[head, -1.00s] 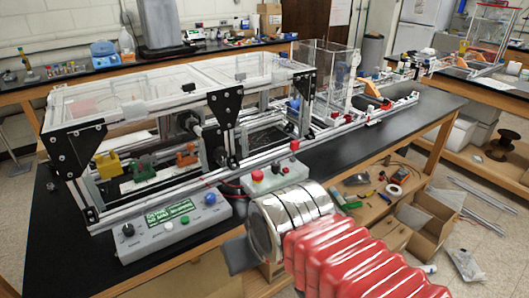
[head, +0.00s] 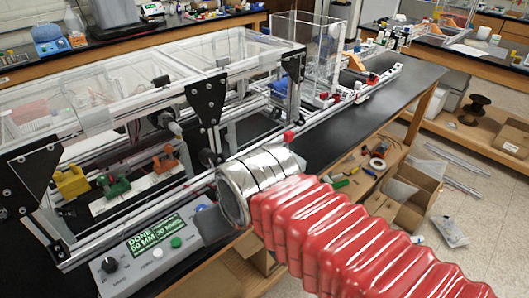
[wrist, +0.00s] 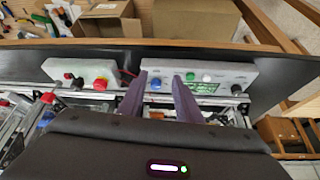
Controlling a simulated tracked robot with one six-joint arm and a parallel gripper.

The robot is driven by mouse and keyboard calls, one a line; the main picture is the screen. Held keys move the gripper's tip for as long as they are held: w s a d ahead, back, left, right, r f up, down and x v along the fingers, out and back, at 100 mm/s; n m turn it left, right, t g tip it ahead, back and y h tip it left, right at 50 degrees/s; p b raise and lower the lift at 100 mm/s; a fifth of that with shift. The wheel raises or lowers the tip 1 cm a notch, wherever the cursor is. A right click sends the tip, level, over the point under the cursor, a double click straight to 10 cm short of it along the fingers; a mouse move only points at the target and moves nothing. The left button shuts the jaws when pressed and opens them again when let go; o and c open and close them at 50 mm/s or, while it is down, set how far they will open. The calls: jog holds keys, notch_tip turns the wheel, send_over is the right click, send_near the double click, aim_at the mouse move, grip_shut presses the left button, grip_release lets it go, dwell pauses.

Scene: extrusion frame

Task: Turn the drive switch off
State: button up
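A grey control box (head: 118,268) with a lit green display (head: 158,236) reading "DONE" on top stands at the bench's front edge. It has a black knob (head: 110,265), a white button (head: 157,253), a green button (head: 176,242) and a blue button (head: 201,210). In the wrist view a second box (wrist: 60,72) carries a red mushroom button (wrist: 100,84) and smaller controls; my arm hides it in the head view. I cannot tell which control is the drive switch. My gripper (wrist: 159,78) is open and empty, its fingers apart over the blue-button end of the display box.
The extrusion frame (head: 208,100) with clear panels stands just behind the boxes. Yellow (head: 71,181), green (head: 113,184) and orange (head: 166,160) clips sit inside it. Cardboard boxes (wrist: 195,18) lie below the bench edge.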

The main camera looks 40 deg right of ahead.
jog(key=shift+o, duration=0.5)
jog(key=shift+o, duration=0.7)
jog(key=shift+w+r, duration=0.1)
jog(key=shift+w, duration=0.05)
jog(key=shift+o, duration=0.4)
jog(key=shift+w+d+r+m, duration=0.2)
jog(key=shift+m, duration=0.1)
jog(key=w+d+r+m+g, duration=0.2)
jog(key=w+d+m, duration=0.7)
jog(key=d+m, duration=0.2)
jog(key=w+d+r+m+g, duration=0.3)
jog(key=w+d+m, duration=0.7)
jog(key=d, duration=0.3)
jog(key=shift+d+m+g, duration=0.3)
jog(key=shift+m, duration=0.2)
jog(key=shift+w+r, duration=0.1)
notch_tip(320, 180, down, 14)
jog(key=shift+r, duration=0.1)
